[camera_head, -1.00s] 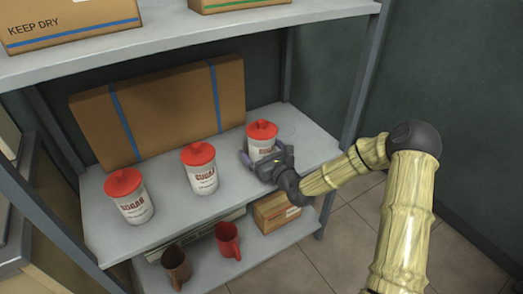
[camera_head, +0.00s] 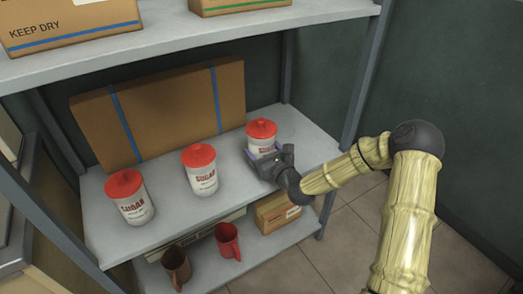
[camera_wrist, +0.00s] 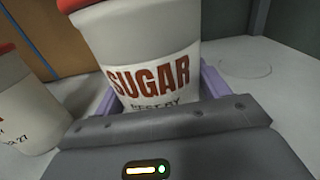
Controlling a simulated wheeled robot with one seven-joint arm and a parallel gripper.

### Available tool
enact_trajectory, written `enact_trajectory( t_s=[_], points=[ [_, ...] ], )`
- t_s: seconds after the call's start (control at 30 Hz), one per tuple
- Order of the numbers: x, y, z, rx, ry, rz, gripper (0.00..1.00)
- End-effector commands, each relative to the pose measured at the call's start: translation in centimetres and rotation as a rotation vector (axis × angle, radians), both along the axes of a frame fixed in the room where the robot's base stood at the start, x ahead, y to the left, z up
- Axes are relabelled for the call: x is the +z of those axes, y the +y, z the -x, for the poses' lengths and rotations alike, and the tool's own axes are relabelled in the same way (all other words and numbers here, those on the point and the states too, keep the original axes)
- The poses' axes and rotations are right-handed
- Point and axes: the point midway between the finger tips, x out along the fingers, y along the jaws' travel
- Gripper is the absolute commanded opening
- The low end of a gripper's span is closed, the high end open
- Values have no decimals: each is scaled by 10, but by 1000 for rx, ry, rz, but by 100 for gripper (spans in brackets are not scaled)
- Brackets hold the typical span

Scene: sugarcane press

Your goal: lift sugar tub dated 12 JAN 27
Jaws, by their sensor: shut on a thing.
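Three white sugar tubs with red lids stand in a row on the middle shelf. My gripper (camera_head: 266,158) is shut on the right tub (camera_head: 261,138), its fingers at either side of the tub's lower body. In the wrist view this tub (camera_wrist: 140,60) fills the middle; its label reads SUGAR and BEST BY, and its date is hidden behind my gripper. The middle tub (camera_head: 201,172) and left tub (camera_head: 131,200) stand apart from it. In the wrist view a neighbouring tub (camera_wrist: 28,110) shows at the left with a label ending in 27. I cannot tell whether the held tub is off the shelf.
A large cardboard box (camera_head: 165,112) stands behind the tubs. The upper shelf (camera_head: 190,40) is overhead and a shelf post (camera_head: 355,110) stands at the right. Two mugs (camera_head: 228,241) and a small box (camera_head: 276,212) are on the lower shelf.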

Motion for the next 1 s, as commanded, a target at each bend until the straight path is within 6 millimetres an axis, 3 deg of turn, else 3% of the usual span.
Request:
enact_trajectory(
  t_s=[0.2, 0.43, 1.0],
  points=[
    [45, 0, 0, -1, -6, -2, 36],
    [82, 0, 0, -1, -5, -2, 36],
    [91, 0, 0, -1, -3, -1, 36]
  ],
)
